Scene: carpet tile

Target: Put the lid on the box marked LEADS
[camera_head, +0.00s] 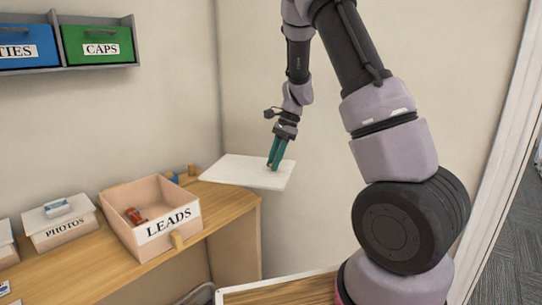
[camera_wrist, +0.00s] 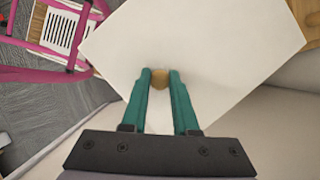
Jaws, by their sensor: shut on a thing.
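The white lid (camera_head: 235,170) hangs flat in the air to the right of the box in the head view, past the table's right end. My gripper (camera_head: 273,166) is above it, with its teal fingers shut on the lid's knob. In the wrist view the round wooden knob (camera_wrist: 160,78) sits between the fingertips, and the lid (camera_wrist: 215,45) spreads out beyond them. The box marked LEADS (camera_head: 165,222) is pale pink, stands open on the table and has a small red thing (camera_head: 135,216) inside. The lid is apart from the box.
The wooden table (camera_head: 225,205) carries the box marked PHOTOS (camera_head: 62,228), lidded, to the left. A wall shelf holds a green CAPS bin (camera_head: 97,44) and a blue bin (camera_head: 25,49). Walls stand close behind the lid.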

